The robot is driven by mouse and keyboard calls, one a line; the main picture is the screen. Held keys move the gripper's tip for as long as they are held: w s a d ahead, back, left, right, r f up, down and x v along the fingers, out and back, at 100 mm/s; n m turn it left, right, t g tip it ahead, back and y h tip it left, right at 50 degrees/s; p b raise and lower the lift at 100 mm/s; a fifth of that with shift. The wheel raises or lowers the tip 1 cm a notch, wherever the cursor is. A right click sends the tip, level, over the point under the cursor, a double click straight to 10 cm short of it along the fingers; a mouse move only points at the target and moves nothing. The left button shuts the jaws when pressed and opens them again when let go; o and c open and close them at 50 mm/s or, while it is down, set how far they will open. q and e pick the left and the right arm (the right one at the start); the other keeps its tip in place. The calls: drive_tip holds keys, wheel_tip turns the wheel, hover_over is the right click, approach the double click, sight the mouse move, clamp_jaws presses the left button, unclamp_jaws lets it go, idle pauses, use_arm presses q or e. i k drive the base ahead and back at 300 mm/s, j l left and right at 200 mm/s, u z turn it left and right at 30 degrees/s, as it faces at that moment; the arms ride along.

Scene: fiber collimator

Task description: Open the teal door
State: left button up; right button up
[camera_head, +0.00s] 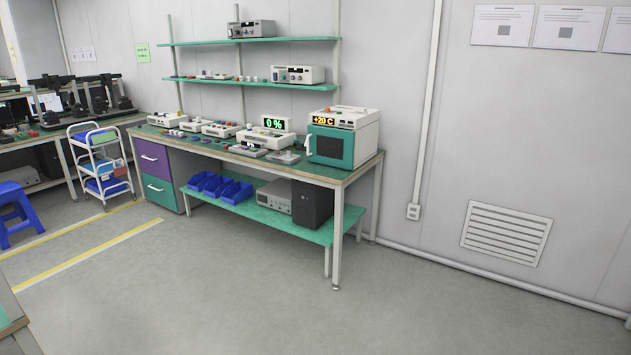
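The teal door (329,147) is the front of a white box-shaped oven (366,147) at the right end of the workbench. It appears shut, with a dark window in it and a light handle at its left edge. A display above the door reads +20 C. A teal drawer front (160,193) also shows under the bench's left part, below a purple one. Neither of my grippers is in view.
The workbench (355,176) stands against the wall, with instruments on top and blue bins (218,187) on its lower shelf. A white cart (103,165) and a blue stool (18,214) stand left. A table corner (8,312) juts in at lower left. The floor in front is clear.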

sight(333, 147)
drive_tip(key=i, duration=1.15)
drive_tip(key=i+j+z, duration=0.15)
drive_tip(key=i, duration=1.05)
